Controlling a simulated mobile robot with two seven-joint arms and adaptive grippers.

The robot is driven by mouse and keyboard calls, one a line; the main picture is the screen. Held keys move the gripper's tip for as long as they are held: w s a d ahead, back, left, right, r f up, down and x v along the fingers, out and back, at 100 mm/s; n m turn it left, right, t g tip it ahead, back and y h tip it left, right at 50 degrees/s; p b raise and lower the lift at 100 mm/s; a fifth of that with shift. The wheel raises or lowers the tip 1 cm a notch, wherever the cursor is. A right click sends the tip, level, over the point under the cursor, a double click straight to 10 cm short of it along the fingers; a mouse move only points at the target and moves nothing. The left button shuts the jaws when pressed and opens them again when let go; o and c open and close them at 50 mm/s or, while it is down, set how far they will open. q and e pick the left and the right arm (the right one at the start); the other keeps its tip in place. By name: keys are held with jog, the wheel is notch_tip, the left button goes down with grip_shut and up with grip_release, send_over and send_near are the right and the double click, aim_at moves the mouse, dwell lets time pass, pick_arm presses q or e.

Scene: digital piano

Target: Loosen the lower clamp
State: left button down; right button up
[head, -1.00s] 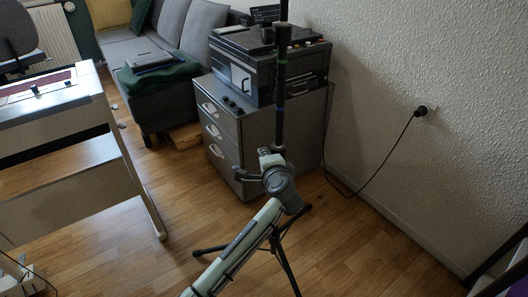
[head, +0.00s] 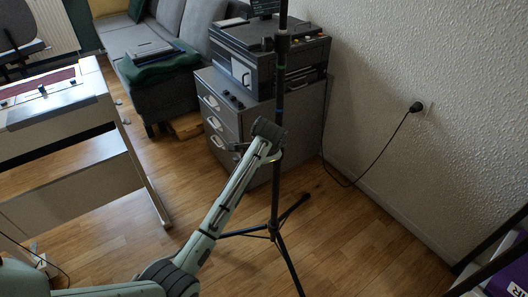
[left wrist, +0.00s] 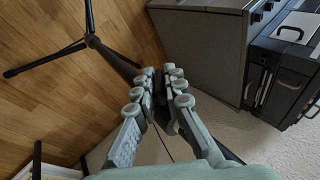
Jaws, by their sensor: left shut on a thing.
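A black tripod stand (head: 276,190) stands upright on the floor, with a thin pole and spread legs. Its upper collar (head: 282,42) shows high on the pole. My left arm reaches from the lower left to the pole, and my left gripper (head: 272,155) is at the pole's lower part, where the lower clamp is mostly hidden behind my wrist and fingers. In the left wrist view the gripper (left wrist: 162,88) is shut around the dark pole or clamp (left wrist: 164,116); the tripod legs (left wrist: 50,60) spread at upper left. My right gripper is not in view.
A grey drawer cabinet (head: 240,125) with a dark device (head: 262,60) on it stands just behind the pole. A white wall (head: 420,60) is at the right. A piano-like desk (head: 60,120) is at the left. Wood floor (head: 350,235) is clear at the right.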

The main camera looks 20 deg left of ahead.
pick_arm(q)
jog(key=g+h, duration=0.2)
jog(key=g, duration=0.1)
jog(key=shift+h, duration=0.4)
jog(key=g+h, duration=0.2)
jog(key=g, duration=0.1)
jog(key=shift+n, duration=0.4)
jog(key=shift+g+h+b, duration=0.75)
jog(key=shift+g+h, duration=0.25)
jog(key=shift+g, duration=0.3)
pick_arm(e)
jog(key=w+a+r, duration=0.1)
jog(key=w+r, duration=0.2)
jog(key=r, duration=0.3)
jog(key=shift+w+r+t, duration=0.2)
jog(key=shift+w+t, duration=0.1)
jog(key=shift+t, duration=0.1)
pick_arm(q)
jog(key=c, duration=1.7)
grip_release()
jog(key=v, duration=1.2)
jog(key=shift+a+f, duration=0.1)
jog(key=shift+a, duration=0.15)
